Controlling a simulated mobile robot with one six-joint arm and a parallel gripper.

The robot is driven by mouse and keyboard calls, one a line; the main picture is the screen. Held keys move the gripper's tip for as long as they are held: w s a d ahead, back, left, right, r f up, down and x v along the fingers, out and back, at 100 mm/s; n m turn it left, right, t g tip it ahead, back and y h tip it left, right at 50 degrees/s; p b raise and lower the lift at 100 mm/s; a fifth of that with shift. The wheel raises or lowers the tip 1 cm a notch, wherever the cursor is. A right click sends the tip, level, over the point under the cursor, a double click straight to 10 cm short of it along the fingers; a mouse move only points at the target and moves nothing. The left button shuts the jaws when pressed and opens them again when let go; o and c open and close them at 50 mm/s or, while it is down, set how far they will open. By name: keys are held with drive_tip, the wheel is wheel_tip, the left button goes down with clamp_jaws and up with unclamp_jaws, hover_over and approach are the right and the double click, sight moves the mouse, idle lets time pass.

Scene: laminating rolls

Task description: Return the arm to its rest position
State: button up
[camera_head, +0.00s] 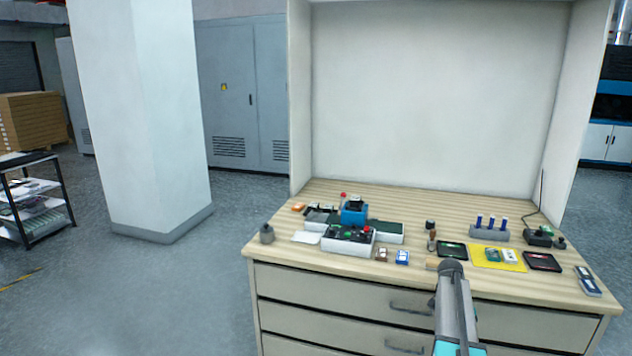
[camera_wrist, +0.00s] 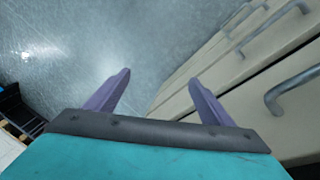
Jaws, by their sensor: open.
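My gripper (camera_wrist: 159,79) shows in the wrist view with its two purple fingers spread apart and nothing between them. It is clear of the workbench drawers (camera_wrist: 225,75), with grey floor behind the fingers. In the head view, my arm (camera_head: 455,305) hangs down in front of the bench's right half, with a teal part at the bottom edge of the picture. The fingers cannot be made out in that view.
The wooden bench top (camera_head: 290,275) holds a blue device (camera_head: 354,213), a button box (camera_head: 348,238), a yellow mat (camera_head: 485,262) and a rack of blue-topped items (camera_head: 489,233). Drawer handles (camera_head: 410,307) stick out in front. A white pillar (camera_head: 140,120) and open floor (camera_head: 150,300) lie left.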

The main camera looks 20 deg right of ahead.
drive_tip(key=s+a+f+n+g, duration=0.1)
drive_tip(key=s+a+f+n, duration=0.1)
drive_tip(key=a+f, duration=0.65)
drive_tip(key=s+a+f+n, duration=0.25)
drive_tip(key=a+f, duration=0.25)
drive_tip(key=a, duration=0.6)
drive_tip(key=s+a+f+n+g, duration=0.1)
drive_tip(key=a+f+n, duration=0.1)
drive_tip(key=a+f, duration=0.65)
drive_tip(key=s+a+f+n, duration=0.2)
drive_tip(key=s+a+n, duration=0.2)
drive_tip(key=s+a, duration=0.2)
drive_tip(key=s+a+f+n+y, duration=0.1)
drive_tip(key=s+a+f+n, duration=0.2)
drive_tip(key=s+a, duration=0.4)
drive_tip(key=s+a+f+n+y, duration=0.1)
drive_tip(key=s+a+f+n, duration=0.1)
drive_tip(key=s+a+n, duration=0.3)
drive_tip(key=shift+s+a+f+g, duration=0.3)
drive_tip(key=shift+s+a, duration=0.75)
drive_tip(key=shift+s, duration=1.2)
